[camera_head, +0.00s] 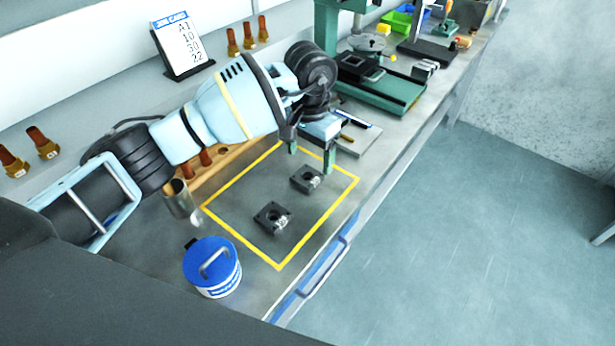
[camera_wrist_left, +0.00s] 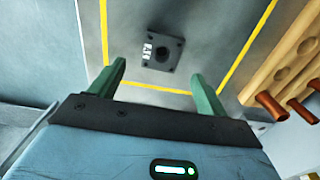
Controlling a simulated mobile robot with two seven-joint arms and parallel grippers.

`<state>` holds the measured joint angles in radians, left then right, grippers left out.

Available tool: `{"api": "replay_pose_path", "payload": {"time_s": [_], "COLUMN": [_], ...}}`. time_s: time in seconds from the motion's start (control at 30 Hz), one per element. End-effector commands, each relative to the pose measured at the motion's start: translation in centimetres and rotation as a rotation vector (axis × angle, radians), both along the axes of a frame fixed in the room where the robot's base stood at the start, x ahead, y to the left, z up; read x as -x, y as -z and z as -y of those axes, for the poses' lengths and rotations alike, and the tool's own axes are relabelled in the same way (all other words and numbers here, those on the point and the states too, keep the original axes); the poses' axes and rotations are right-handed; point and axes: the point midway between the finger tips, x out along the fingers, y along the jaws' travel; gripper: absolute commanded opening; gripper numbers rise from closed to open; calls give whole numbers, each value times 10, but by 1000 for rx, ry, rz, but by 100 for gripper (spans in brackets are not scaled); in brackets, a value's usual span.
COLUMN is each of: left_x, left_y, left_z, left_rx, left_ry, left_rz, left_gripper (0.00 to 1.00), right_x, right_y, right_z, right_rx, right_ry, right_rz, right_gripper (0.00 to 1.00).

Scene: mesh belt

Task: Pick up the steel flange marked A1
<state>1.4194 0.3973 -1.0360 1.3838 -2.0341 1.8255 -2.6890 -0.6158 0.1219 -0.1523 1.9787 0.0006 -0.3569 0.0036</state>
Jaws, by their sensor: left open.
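Two dark square steel flanges with a round centre hole and a pale label lie flat inside the yellow outline on the bench. The nearer flange (camera_head: 273,217) and the farther flange (camera_head: 307,179) are apart; I cannot read either label there. My left gripper (camera_head: 311,158) is open and empty, fingers pointing down, above the mat close to the farther flange. In the left wrist view one flange (camera_wrist_left: 163,50) lies beyond and between the open green fingers (camera_wrist_left: 159,72), untouched; its label is too blurred to read. My right gripper is not in view.
A job card (camera_head: 183,43) reading A1, 10, 30, 22 stands at the back. A blue-lidded tub (camera_head: 212,267) and a metal cup (camera_head: 178,200) stand left of the outline. A wooden rack (camera_wrist_left: 285,62) borders it. A green machine (camera_head: 385,88) stands farther right.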

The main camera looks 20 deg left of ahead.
Motion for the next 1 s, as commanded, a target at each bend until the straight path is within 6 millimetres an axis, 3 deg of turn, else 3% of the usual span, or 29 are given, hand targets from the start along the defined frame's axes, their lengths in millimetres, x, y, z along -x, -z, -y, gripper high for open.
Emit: {"api": "replay_pose_path", "payload": {"time_s": [0.4,0.7,1.0], "left_x": [6,6,6], "left_y": [50,50,50], "left_z": [-3,-3,-3], "left_rx": [0,0,-1], "left_ry": [1,1,1], "left_rz": [-4,0,0], "left_gripper": [76,75,36], "right_x": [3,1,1], "right_y": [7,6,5], "right_z": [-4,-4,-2], "right_rx": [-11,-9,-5], "right_ry": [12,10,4], "right_rz": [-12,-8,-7], "right_gripper": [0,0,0]}}
